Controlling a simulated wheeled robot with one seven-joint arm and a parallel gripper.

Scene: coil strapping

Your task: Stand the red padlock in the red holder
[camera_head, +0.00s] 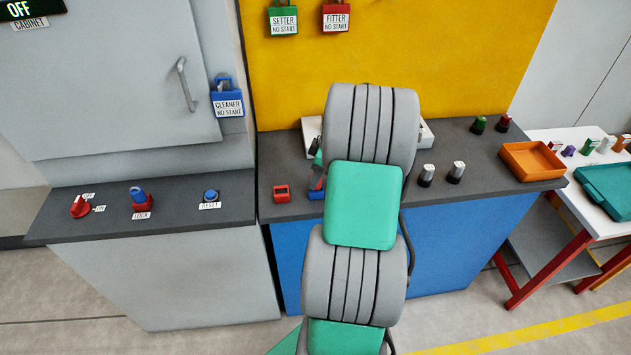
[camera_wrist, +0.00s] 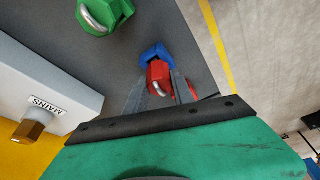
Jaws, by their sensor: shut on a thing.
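The red padlock (camera_wrist: 158,74) is between the fingers of my gripper (camera_wrist: 160,88) in the wrist view, its metal shackle toward the camera. My gripper is shut on it. A blue holder (camera_wrist: 155,52) shows right at the padlock's far side; I cannot tell whether the padlock is seated in it or just above. The red holder (camera_head: 282,193) stands empty-looking on the dark counter, a little left of the blue one.
A green padlock (camera_wrist: 105,14) is near the gripper in the wrist view, with a white box bearing a MAINS label (camera_wrist: 47,106). An orange tray (camera_head: 531,161) and black-and-silver knobs (camera_head: 456,172) are to the right. The counter around the red holder is clear.

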